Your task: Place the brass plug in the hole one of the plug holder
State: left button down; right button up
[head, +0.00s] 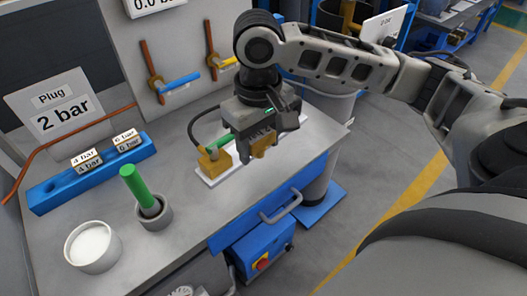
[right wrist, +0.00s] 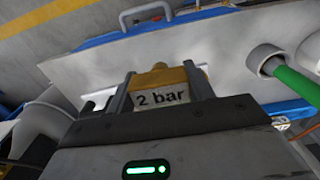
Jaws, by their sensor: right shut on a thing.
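My right gripper (head: 258,143) is shut on the brass plug (head: 262,147), above the white plate on the bench. In the right wrist view the brass plug (right wrist: 160,78) sits between the two fingers, with a white "2 bar" label facing the camera. The plug holder (head: 45,195) is a long blue block at the left of the bench, well apart from the gripper. Two plugs, labelled 4 bar (head: 87,160) and 6 bar (head: 126,141), stand in it. The plug's lower end is hard to make out. My left gripper is not in view.
A brass fitting (head: 213,162) with a green handle and black hose stands on the white plate (head: 208,182). A grey cup (head: 155,215) holds a green rod (head: 133,185). A white-filled bowl (head: 92,246) is near the front. A "Plug 2 bar" sign (head: 60,110) stands behind the holder.

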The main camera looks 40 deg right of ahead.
send_over(265, 166)
jog(key=f, duration=0.5)
jog(key=shift+s+a+f+b, duration=0.15)
jog(key=shift+s+a+b, duration=0.05)
jog(key=shift+a+b, duration=0.1)
jog(key=shift+w+d+f, duration=0.1)
jog(key=shift+d+f, duration=0.05)
jog(key=shift+f, duration=0.8)
jog(key=shift+w+d+f, duration=0.1)
jog(key=shift+f, duration=0.85)
jog(key=o, duration=1)
jog(key=shift+f, duration=0.15)
